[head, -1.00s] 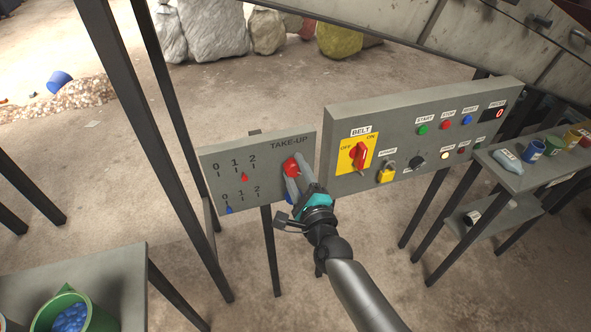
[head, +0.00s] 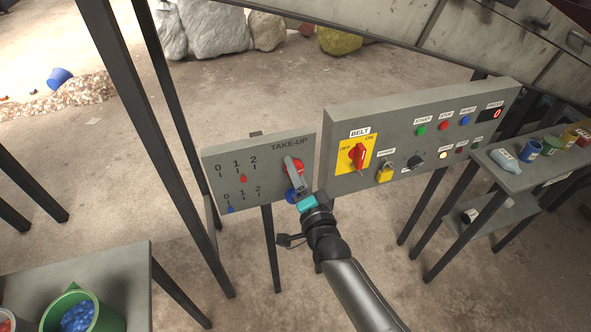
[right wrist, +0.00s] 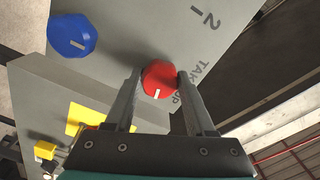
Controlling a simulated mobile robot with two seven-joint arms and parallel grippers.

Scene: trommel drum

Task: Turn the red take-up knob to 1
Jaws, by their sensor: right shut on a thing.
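The red take-up knob (head: 290,164) is at the upper right of the grey TAKE-UP panel (head: 215,165). My right gripper (head: 295,168) is shut on it. In the right wrist view the red knob (right wrist: 160,80) sits between the two fingertips, its white mark towards my palm. The red pointer (head: 243,179) is near the 1 mark of the upper 0-1-2 scale; its exact alignment is too small to tell. The blue knob (head: 290,194) is below, partly hidden by my gripper; it shows clear in the wrist view (right wrist: 71,34). My left gripper is out of view.
A blue pointer (head: 230,209) is near 0 on the lower scale. The belt panel (head: 400,120) with a red switch (head: 358,155) and yellow padlock (head: 384,173) stands close right. A shelf (head: 515,180) with containers is far right. A table (head: 120,280) with a green bucket (head: 75,292) is lower left.

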